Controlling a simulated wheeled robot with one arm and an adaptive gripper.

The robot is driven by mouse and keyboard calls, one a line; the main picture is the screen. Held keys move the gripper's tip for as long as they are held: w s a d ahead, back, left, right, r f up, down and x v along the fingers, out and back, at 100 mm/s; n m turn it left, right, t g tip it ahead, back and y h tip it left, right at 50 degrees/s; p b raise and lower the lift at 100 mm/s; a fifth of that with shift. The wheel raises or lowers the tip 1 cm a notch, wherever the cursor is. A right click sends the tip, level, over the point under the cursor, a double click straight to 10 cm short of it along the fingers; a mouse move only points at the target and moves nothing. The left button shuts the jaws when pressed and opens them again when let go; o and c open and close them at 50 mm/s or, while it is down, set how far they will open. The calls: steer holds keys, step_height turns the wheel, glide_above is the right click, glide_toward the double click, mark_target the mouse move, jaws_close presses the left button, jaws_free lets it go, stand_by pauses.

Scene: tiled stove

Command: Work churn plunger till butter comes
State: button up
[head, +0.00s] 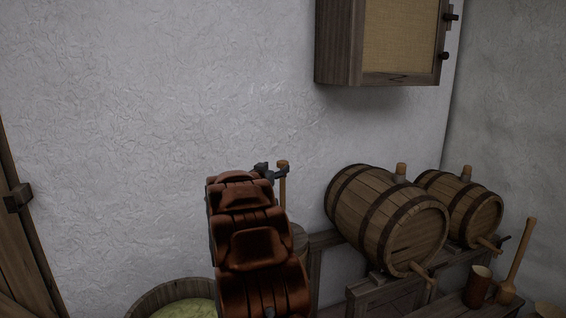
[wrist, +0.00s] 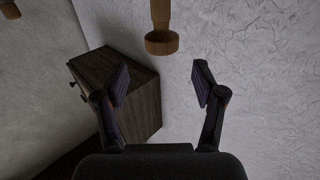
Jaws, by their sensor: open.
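The churn plunger's wooden handle (head: 283,185) stands upright behind my arm in the head view. The churn (head: 300,238) below it is mostly hidden by my arm; only part of its right side shows. In the wrist view the handle (wrist: 160,28) enters from the top edge and ends in a wider round knob. My gripper (wrist: 158,82) is open and empty there, its two fingers spread with the knob beyond and between their lines, apart from both. In the head view my gripper (head: 270,172) is small and dark, beside the handle's upper part.
Two barrels (head: 388,220) lie on wooden stands at right, with a mug (head: 478,286) and a wooden masher (head: 515,262) near them. A wall cabinet (head: 385,40) hangs above. A tub (head: 150,305) with pale green contents stands at lower left. The white wall is close behind.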

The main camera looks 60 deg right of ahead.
mark_target(281, 164)
steer(key=shift+w+d+f+p, duration=0.15)
steer(key=shift+w+d, duration=0.1)
steer(key=shift+d, duration=0.9)
steer(key=shift+w+d+r+p, duration=0.1)
steer(key=shift+w+d, duration=0.15)
steer(key=shift+d, duration=0.95)
steer(key=shift+w+d+f+p, duration=0.15)
steer(key=shift+w+d, duration=0.1)
steer(key=shift+d, duration=0.9)
steer(key=shift+r, duration=0.15)
jaws_close()
